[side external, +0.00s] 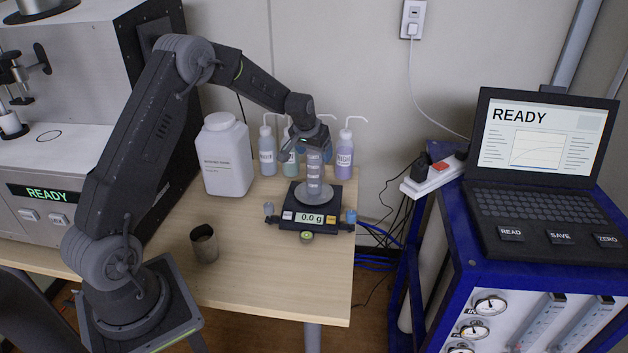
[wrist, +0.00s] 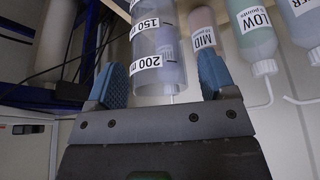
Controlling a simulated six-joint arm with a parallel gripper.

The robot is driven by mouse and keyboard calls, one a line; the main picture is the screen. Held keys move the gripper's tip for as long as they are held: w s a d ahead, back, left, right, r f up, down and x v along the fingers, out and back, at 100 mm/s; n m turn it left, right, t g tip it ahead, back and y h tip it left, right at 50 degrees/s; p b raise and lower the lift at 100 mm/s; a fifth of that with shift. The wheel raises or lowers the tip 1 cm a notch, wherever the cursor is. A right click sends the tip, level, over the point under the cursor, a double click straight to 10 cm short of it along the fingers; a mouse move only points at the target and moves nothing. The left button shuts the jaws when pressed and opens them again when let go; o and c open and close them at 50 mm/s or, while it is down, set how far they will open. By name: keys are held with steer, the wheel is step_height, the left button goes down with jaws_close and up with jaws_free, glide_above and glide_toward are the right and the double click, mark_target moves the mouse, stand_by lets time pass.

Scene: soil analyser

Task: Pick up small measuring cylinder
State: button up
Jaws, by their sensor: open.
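The clear measuring cylinder (side external: 313,174) with white label bands stands upright over the pan of the balance (side external: 296,215) in the side external view. The balance display reads 0.0 g. My gripper (side external: 311,142) is at the cylinder's upper end, pointing down. In the wrist view, my gripper (wrist: 163,80) is open, with one blue-grey finger on each side of the cylinder (wrist: 153,40). The "200 ml" and "150" labels show there. A gap shows at the right finger; contact at the left finger cannot be told. My gripper hides the cylinder's rim in the side external view.
Several wash bottles (side external: 344,155) stand close behind the balance, and a large white jug (side external: 227,158) stands to its left. Small items flank the balance. The front right tabletop (side external: 270,275) is clear.

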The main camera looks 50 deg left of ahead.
steer(key=shift+w+a+f, duration=0.1)
steer(key=shift+w+f, duration=0.15)
steer(key=shift+f, duration=0.35)
steer(key=shift+c, duration=0.4)
steer(key=c, duration=1.2)
